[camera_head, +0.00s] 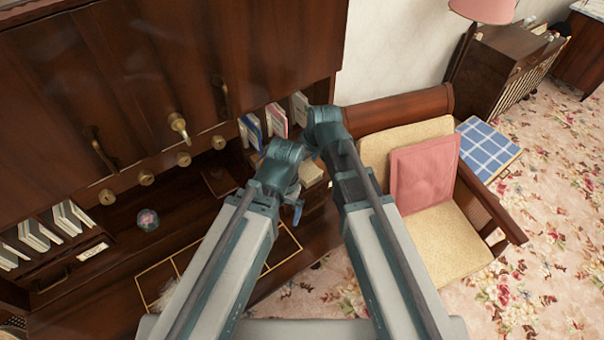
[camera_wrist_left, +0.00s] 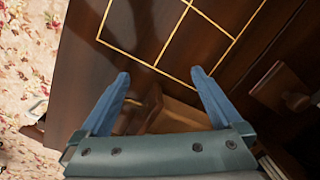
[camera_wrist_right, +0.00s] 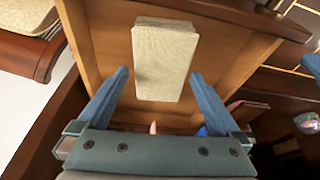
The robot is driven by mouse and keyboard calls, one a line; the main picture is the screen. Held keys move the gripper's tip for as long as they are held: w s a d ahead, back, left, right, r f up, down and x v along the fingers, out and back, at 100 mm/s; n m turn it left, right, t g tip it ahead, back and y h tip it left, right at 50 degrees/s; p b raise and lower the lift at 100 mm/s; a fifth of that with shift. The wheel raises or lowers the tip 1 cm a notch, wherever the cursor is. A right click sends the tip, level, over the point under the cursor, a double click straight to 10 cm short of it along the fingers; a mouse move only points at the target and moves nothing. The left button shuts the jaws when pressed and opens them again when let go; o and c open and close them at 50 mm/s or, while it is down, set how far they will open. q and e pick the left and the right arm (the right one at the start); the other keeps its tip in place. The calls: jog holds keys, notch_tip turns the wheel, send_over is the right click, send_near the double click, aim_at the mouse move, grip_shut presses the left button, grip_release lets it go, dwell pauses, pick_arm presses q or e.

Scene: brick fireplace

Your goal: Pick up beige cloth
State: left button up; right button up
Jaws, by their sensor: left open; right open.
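The beige cloth (camera_wrist_right: 165,58) looks like a folded, block-shaped bundle in the right wrist view. It lies in an open wooden compartment (camera_wrist_right: 95,45), and its lower end shows between my right fingers. My right gripper (camera_wrist_right: 159,75) is open and empty, its fingertips on either side of the cloth's lower part in the picture; I cannot tell how far above it they are. In the head view a small beige patch, likely the cloth (camera_head: 311,172), shows between my two arms. My left gripper (camera_wrist_left: 160,75) is open and empty above the dark wooden desk surface.
A dark wooden desk (camera_head: 110,285) with gold inlay lines lies below. Books (camera_head: 250,130) stand in its shelves, and a faceted glass object (camera_head: 148,220) sits on it. A chair with a pink cushion (camera_head: 424,172) stands to the right. Floral carpet (camera_head: 560,250) is open beyond.

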pick_arm(q)
jog(key=shift+f+b, duration=0.45)
jog(key=shift+f, duration=0.5)
pick_arm(e)
jog(key=shift+x, duration=1.05)
pick_arm(q)
jog(key=shift+r, duration=0.1)
pick_arm(e)
jog(key=shift+r, duration=0.1)
jog(key=shift+c, duration=0.3)
jog(key=c, duration=1.1)
pick_arm(q)
jog(key=shift+r, duration=0.1)
pick_arm(e)
jog(key=shift+r, duration=0.15)
